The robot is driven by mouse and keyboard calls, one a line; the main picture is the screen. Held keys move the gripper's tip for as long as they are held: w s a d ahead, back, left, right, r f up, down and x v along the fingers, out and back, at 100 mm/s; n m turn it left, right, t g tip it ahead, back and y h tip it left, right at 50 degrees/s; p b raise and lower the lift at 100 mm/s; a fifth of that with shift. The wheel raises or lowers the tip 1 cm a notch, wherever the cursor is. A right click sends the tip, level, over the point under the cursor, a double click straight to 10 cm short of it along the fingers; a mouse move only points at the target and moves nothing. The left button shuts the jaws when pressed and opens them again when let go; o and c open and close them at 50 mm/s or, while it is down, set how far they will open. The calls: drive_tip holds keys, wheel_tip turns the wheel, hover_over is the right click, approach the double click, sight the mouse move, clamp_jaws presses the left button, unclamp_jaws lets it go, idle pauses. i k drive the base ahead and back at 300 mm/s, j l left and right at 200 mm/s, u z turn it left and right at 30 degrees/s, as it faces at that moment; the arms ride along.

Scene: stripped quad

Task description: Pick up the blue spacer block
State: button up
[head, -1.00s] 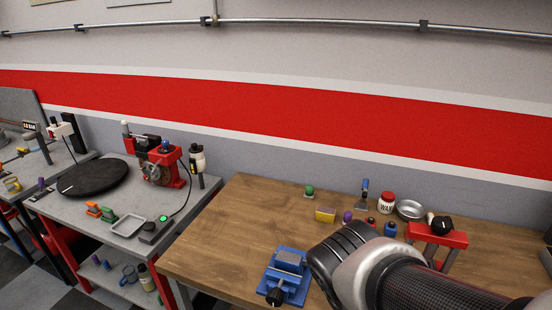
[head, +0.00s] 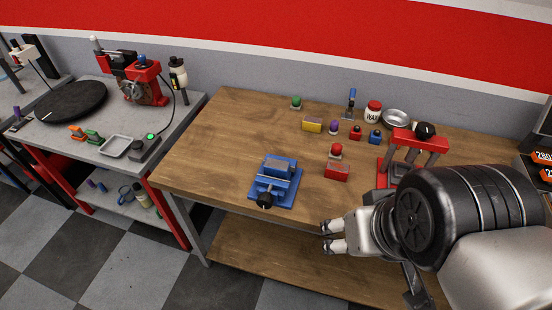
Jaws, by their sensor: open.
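A small blue block (head: 375,137) with a rounded top stands toward the back of the wooden workbench (head: 215,150), in front of the wax jar. It looks like the blue spacer block, but fine detail is too small to tell. My gripper (head: 326,238) is at the bench's front edge, its two pale fingers with dark tips pointing left. It is open and empty, well in front of the blue block and apart from it.
A blue vise (head: 275,182) stands left of my gripper. A red press (head: 420,140) stands right. The bench's left part is clear.

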sight(281, 169)
drive_tip(key=i+j, duration=0.25)
drive_tip(key=j, duration=0.15)
drive_tip(key=i+j+z, duration=0.1)
drive_tip(key=i+j, duration=0.45)
drive_tip(key=j, duration=0.25)
